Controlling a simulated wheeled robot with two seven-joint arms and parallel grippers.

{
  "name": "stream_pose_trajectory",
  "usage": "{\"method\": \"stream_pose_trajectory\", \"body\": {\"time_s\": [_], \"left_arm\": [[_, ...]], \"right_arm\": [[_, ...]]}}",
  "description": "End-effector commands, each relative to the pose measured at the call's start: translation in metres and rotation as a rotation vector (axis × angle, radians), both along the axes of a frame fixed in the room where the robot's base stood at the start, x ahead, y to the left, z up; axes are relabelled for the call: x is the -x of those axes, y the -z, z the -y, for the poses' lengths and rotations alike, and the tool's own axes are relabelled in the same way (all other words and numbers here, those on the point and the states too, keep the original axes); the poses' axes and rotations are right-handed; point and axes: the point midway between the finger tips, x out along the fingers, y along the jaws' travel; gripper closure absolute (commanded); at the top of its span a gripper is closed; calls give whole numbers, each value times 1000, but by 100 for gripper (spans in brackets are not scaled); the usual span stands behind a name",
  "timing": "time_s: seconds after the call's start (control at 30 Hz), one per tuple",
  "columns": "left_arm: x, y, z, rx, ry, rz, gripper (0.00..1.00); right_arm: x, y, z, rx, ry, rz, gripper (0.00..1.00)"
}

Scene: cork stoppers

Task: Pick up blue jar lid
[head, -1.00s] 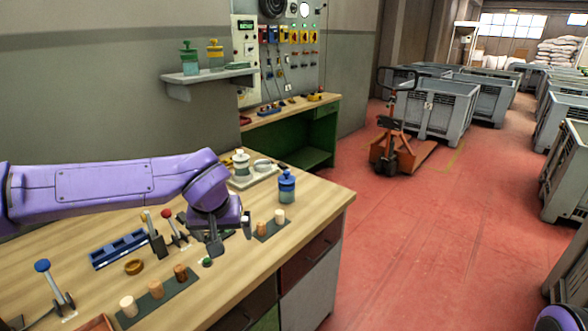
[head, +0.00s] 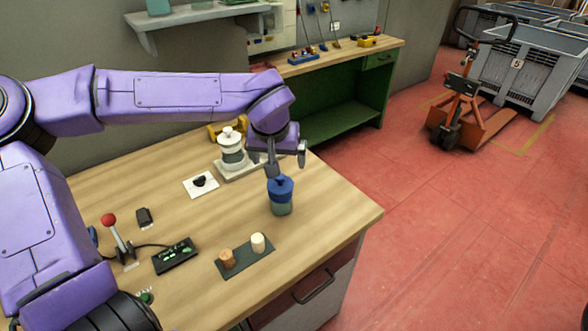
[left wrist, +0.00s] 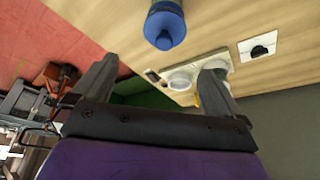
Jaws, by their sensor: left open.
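The blue jar lid (head: 281,186) sits on a greenish jar (head: 281,207) that stands upright on the wooden workbench. My left gripper (head: 287,160) is open and empty, pointing down just above and behind the lid, with one finger overlapping the lid's knob in the picture. In the left wrist view the blue lid (left wrist: 165,29) shows at the top, beyond and between the spread fingertips of the gripper (left wrist: 161,66). Whether a finger touches the lid I cannot tell. My right gripper is not in view.
A white-lidded jar (head: 231,146) stands on a pale tray left of the gripper. A dark strip (head: 235,263) with two corks lies in front of the blue-lidded jar. A red-knobbed lever (head: 110,222) stands farther left. The bench (head: 325,205) is clear right of the jar.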

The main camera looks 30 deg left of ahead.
Motion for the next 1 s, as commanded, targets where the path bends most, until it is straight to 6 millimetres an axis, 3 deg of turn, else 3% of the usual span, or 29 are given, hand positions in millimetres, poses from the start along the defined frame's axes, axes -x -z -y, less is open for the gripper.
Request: {"method": "stream_pose_trajectory", "body": {"time_s": [0.6,0.87,0.9,1.0], "left_arm": [[-30,92,-15,0,-1,-4,0],[-32,97,-16,0,0,-1,0],[-32,97,-16,0,0,-1,6],[-32,97,-16,0,0,-1,39]], "right_arm": [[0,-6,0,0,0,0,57],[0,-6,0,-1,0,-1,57],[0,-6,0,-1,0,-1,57],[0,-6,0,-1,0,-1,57]]}}
